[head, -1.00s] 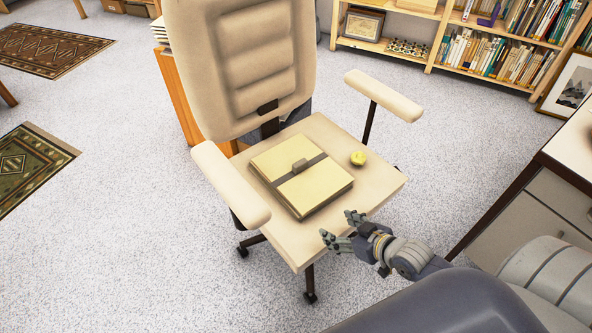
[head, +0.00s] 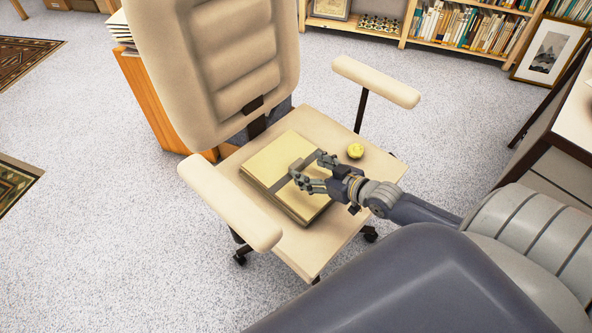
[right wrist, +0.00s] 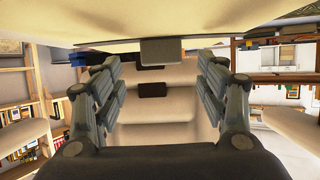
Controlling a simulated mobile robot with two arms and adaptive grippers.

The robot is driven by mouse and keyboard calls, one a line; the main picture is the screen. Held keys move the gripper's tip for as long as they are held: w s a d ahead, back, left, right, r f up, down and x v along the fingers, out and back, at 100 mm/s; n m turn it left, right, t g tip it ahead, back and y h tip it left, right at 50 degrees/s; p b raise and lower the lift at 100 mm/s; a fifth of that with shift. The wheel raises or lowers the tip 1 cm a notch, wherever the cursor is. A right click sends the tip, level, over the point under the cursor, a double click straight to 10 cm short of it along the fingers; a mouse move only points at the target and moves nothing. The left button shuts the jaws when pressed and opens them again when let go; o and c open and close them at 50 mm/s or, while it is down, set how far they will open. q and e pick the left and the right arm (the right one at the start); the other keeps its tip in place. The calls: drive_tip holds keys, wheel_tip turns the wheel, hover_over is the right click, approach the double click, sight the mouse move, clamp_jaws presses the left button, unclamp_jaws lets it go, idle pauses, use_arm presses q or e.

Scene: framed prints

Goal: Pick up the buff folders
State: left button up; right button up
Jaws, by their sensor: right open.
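The buff folders (head: 270,160) lie as a flat bundle on the cream seat of an office chair (head: 330,236), with a dark strap across them. My right gripper (head: 308,168) is open over the front right part of the bundle, its fingers partly hiding the strap. In the right wrist view, the folders' pale surface (right wrist: 225,30) fills the top. The grey clasp (right wrist: 162,50) of the strap shows between the two spread fingers of my right gripper (right wrist: 160,72). I cannot tell whether the fingers touch it. My left gripper is not in view.
A small yellow round object (head: 355,151) sits on the seat right of the folders. Armrests (head: 229,207) and (head: 376,81) flank the seat, and the backrest (head: 215,60) rises behind. A desk (head: 574,115) stands at right. Speckled floor is free at left.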

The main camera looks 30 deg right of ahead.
sight(296, 162)
drive_tip(key=shift+b+x, duration=1.1)
drive_tip(key=shift+x, duration=1.95)
drive_tip(key=shift+r, duration=0.15)
clamp_jaws()
drive_tip(key=shift+r, duration=0.15)
